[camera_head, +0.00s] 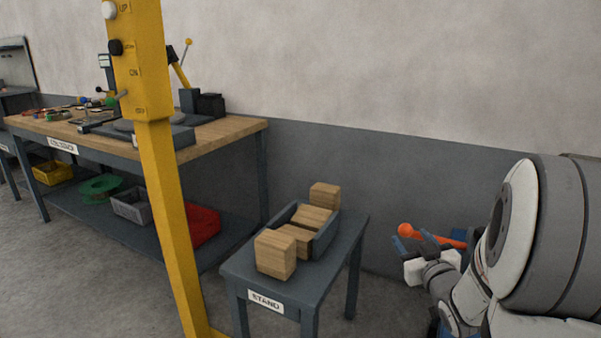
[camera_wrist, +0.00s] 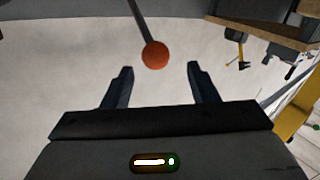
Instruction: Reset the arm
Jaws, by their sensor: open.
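My gripper (camera_wrist: 160,82) shows in the wrist view with its two dark fingers spread apart and nothing between them. An orange ball on a dark rod (camera_wrist: 155,55) appears beyond the fingertips, apart from them as far as I can tell. In the head view my arm (camera_head: 540,235) is folded at the right side, and my gripper (camera_head: 418,245) is at its left end, partly hidden by the arm. An orange ball-ended piece (camera_head: 406,230) shows beside the gripper there.
A small stand (camera_head: 345,240) carries a dark tray (camera_head: 326,236) with wooden blocks, plus one block at each end. A yellow post (camera_head: 165,190) rises left of it. A workbench (camera_head: 220,140) with tools stands behind, with bins (camera_head: 130,207) on its lower shelf. Bare floor lies at left.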

